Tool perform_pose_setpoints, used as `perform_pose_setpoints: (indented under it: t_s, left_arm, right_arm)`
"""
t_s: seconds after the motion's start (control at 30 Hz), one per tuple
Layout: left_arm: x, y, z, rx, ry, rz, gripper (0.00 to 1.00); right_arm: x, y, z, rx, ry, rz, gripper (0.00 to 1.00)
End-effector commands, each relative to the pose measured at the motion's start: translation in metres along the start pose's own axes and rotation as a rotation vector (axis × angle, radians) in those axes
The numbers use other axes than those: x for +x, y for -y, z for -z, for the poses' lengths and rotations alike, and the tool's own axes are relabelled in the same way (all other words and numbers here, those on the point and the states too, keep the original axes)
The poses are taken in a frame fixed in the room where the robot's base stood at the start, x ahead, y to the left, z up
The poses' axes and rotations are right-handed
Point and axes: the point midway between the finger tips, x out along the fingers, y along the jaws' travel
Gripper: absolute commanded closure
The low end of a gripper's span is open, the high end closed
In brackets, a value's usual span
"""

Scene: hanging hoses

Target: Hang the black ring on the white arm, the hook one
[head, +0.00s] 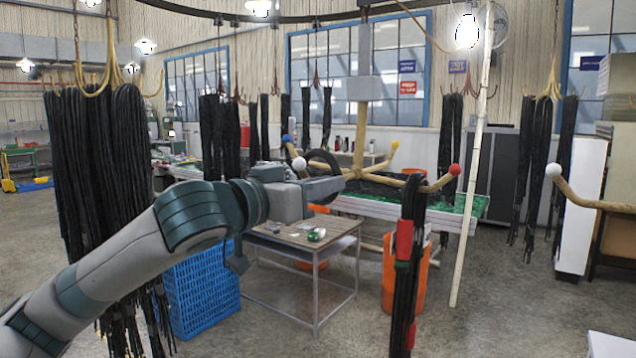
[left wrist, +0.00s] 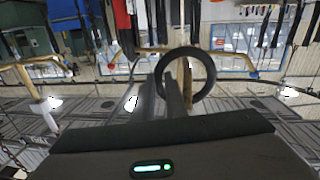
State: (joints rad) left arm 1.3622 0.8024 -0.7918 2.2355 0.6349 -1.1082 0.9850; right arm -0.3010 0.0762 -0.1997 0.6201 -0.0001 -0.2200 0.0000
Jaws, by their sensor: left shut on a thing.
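My left gripper (head: 330,186) is shut on the black ring (head: 327,154), which stands up from the fingertips. The ring also shows in the left wrist view (left wrist: 211,75), with a tan bar visible through its opening; whether the bar passes through or lies behind, I cannot tell. A white-tipped arm (head: 299,163) of the hanging tan hook rack (head: 359,150) lies right beside the ring in the head view, partly hidden by my gripper. Other rack arms have blue, yellow and red (head: 455,169) tips. My right gripper is out of view.
Another white-tipped upturned arm (head: 553,170) is at the right. Black hoses with red bands (head: 404,240) hang near the red-tipped arm. A small table (head: 290,240), a blue crate (head: 200,290) and an orange bin (head: 390,280) stand below. More hoses (head: 95,170) hang at left.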

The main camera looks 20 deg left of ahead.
Motion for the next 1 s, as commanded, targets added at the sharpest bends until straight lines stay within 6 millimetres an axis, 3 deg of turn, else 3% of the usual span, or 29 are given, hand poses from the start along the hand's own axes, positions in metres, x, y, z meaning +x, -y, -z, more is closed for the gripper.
perform_pose_setpoints:
  t_s: [0.63, 1.0]
  left_arm:
    - [0.015, 0.004, -0.035, 0.0, 0.0, 0.0, 1.0]
    - [0.018, 0.005, -0.043, 0.001, -0.001, 0.0, 1.0]
  right_arm:
    - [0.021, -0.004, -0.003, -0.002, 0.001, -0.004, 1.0]
    - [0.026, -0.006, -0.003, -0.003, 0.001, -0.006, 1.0]
